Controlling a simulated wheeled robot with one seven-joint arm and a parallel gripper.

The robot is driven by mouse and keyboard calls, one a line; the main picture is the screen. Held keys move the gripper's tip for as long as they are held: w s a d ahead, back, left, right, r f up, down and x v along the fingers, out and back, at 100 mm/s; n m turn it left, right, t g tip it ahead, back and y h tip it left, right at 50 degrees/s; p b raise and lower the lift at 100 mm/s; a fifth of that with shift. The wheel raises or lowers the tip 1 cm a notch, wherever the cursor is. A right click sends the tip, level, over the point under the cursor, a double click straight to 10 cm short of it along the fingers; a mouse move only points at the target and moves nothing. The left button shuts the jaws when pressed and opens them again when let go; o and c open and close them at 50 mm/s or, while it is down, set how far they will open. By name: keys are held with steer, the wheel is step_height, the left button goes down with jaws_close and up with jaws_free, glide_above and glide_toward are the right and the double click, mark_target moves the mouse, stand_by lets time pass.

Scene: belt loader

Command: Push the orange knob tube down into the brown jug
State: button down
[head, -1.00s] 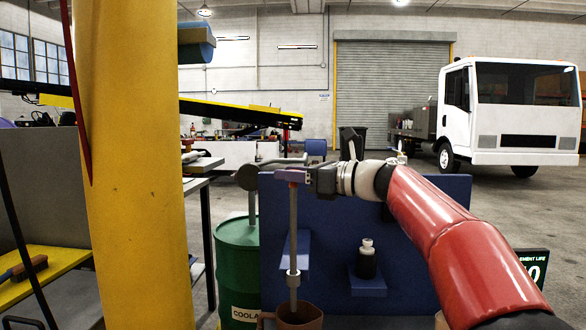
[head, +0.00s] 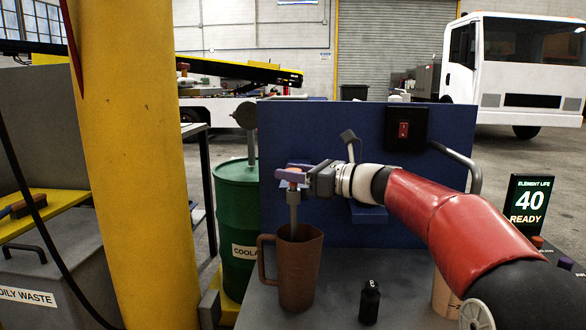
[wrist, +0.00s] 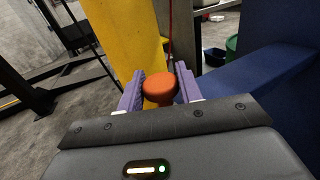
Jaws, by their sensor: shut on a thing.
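My gripper (head: 290,180) has its purple fingers shut on the orange knob (head: 295,170) at the top of the tube. The knob also shows between the purple fingers in the wrist view (wrist: 160,84). The grey tube (head: 294,213) hangs upright below the fingers, and its lower part goes into the mouth of the brown jug (head: 297,275). The jug stands upright on the grey bench, with its handle to the left. My gripper is a little above the jug's rim. The tube's lower end is hidden inside the jug.
A blue panel (head: 300,130) with a red switch (head: 403,130) stands behind. A small black bottle (head: 369,302) stands right of the jug. A green coolant drum (head: 237,210) and a yellow post (head: 125,150) are at left. A display (head: 529,200) reads "40 READY".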

steer(key=c, duration=1)
jaws_free()
steer(key=shift+d, duration=0.1)
steer(key=v, duration=0.7)
steer(key=shift+s+d, duration=0.15)
steer(key=shift+d, duration=0.15)
